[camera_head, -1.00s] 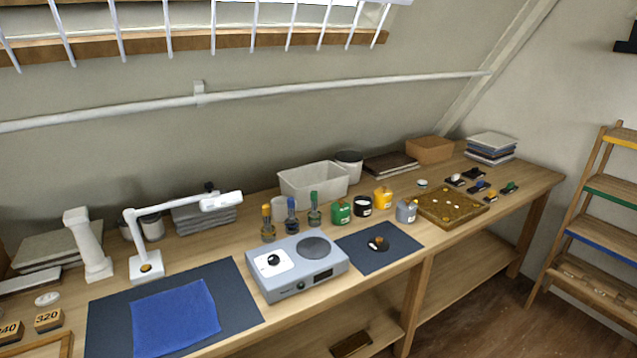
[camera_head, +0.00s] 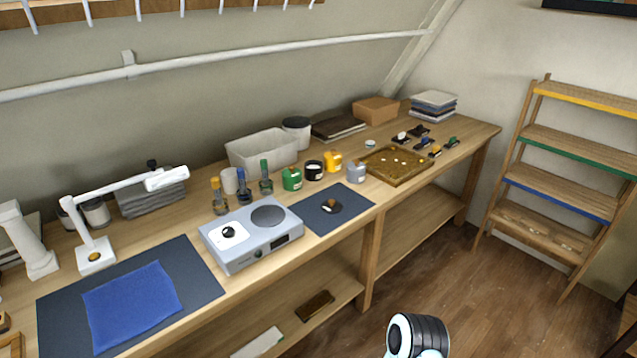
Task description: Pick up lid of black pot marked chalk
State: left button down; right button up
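A small black pot (camera_head: 313,171) with a pale patch on its front stands on the bench between a green pot (camera_head: 291,179) and a yellow pot (camera_head: 333,162). Its marking is too small to read, and I cannot tell whether a lid sits on it. A dark round piece (camera_head: 331,206) with a small brownish knob lies on the dark mat (camera_head: 350,198) in front of the pots; it may be a lid. Neither of my grippers is in view. A black and white part of my own arm shows at the bottom edge, away from the bench.
A grey hotplate device (camera_head: 250,249) stands left of the mat. Bottles with coloured tops stand behind it. A grey-blue pot (camera_head: 356,172) and a shallow wooden tray (camera_head: 372,177) are to the right. A white bin (camera_head: 262,150) stands behind the pots. A ladder-like shelf (camera_head: 560,185) stands far right.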

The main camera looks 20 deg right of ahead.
aim_at(332, 206)
jog(key=l+u, duration=0.15)
jog(key=u, duration=0.2)
jog(key=i+l+u, duration=0.1)
jog(key=u, duration=0.25)
jog(key=l+u, duration=0.6)
jog(key=l, duration=0.25)
jog(key=k+l+u, duration=0.25)
jog(key=l, duration=0.25)
jog(key=k+l, duration=0.1)
jog(key=l, duration=0.45)
jog(key=k+l+u, duration=0.1)
jog(key=l, duration=0.45)
